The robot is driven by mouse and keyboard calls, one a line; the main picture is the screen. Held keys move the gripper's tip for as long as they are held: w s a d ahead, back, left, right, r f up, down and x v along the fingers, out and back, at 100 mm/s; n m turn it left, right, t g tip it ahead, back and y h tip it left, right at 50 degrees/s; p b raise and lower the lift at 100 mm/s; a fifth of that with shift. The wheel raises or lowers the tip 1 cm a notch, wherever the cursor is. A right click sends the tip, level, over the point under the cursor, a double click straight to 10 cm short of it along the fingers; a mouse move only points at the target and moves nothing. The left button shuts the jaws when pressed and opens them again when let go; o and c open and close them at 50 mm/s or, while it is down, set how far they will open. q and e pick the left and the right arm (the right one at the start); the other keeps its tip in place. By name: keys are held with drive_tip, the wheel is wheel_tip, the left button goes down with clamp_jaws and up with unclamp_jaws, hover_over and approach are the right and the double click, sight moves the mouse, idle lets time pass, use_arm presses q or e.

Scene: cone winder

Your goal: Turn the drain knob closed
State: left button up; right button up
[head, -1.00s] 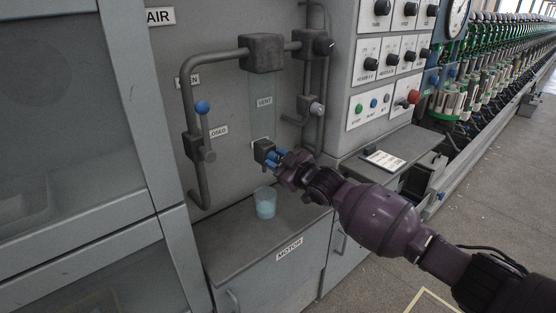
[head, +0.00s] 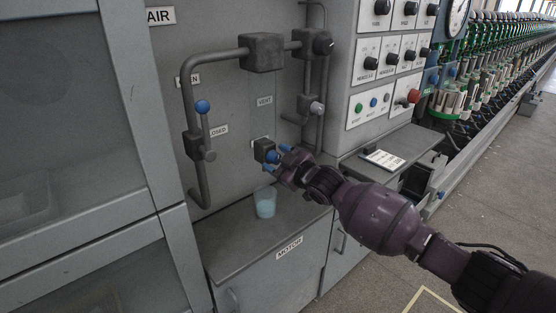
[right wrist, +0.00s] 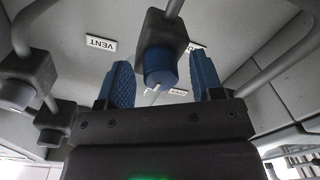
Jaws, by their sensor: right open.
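The drain knob is a small blue knob (head: 272,156) on a dark block (head: 263,150) above the motor cabinet. In the right wrist view the blue knob (right wrist: 160,69) hangs from its dark block, with a pale mark at its lower edge. My right gripper (head: 277,158) is open, one blue finger on each side of the knob. In the right wrist view the open fingers (right wrist: 164,80) show gaps to the knob on both sides. The knob's far side is hidden. My left gripper is in neither view.
A cup with pale blue liquid (head: 265,202) stands on the motor cabinet (head: 232,245) below the knob. A control panel (head: 390,65) stands at the right. The cabinet top left of the cup is clear.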

drive_tip(key=shift+s+d, duration=0.35)
drive_tip(key=shift+s, duration=0.05)
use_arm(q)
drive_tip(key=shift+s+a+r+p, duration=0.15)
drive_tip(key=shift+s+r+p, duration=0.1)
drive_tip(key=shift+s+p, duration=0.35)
use_arm(e)
drive_tip(key=v, duration=0.9)
drive_tip(key=shift+s+d, duration=0.2)
drive_tip(key=shift+s, duration=0.15)
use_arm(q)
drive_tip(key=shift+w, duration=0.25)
